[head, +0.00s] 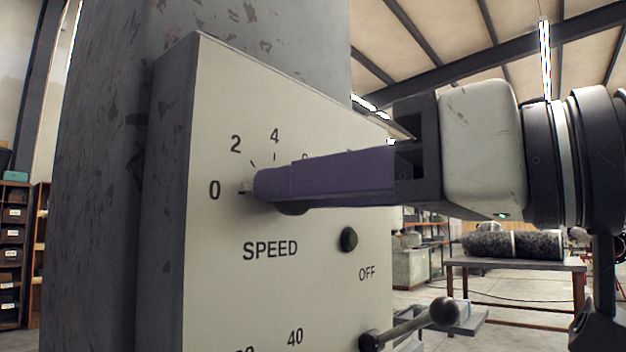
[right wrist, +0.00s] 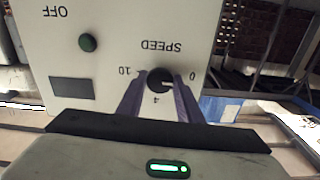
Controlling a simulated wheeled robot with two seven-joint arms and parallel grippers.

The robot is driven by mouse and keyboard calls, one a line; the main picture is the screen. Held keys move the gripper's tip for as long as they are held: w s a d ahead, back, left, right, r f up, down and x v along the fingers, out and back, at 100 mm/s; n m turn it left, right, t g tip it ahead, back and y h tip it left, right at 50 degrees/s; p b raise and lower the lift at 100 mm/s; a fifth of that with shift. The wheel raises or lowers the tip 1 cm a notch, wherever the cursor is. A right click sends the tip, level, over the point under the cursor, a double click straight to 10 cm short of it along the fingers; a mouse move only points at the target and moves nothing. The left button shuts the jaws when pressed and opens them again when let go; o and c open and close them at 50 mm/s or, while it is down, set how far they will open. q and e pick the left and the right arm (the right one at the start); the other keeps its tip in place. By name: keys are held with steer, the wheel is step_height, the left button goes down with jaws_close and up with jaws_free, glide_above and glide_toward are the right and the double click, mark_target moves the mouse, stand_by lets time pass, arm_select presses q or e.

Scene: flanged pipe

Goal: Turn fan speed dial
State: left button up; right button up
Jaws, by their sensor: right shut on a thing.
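The fan speed dial (right wrist: 159,74) is a dark round knob on a pale control panel (head: 230,290), above the word SPEED in the head view. My right gripper (head: 262,186) reaches in from the right with purple fingers that hide most of the dial there; only its dark lower edge (head: 292,210) shows. In the upside-down right wrist view, the two fingers (right wrist: 159,83) are shut on the dial, one on each side. A light pointer mark on the dial faces the 0 side of the scale. My left gripper is out of view.
A green button (head: 348,239) sits below and right of the dial, near the word OFF. A lever with a ball knob (head: 444,311) sticks out lower right, below my right gripper. A table (head: 520,263) with speckled cylinders stands behind.

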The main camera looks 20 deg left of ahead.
steer(key=shift+n, duration=0.4)
steer(key=o, duration=1)
steer(key=shift+o, duration=0.2)
steer(key=v, duration=1)
steer(key=shift+d+b, duration=0.15)
steer(key=shift+b, duration=0.2)
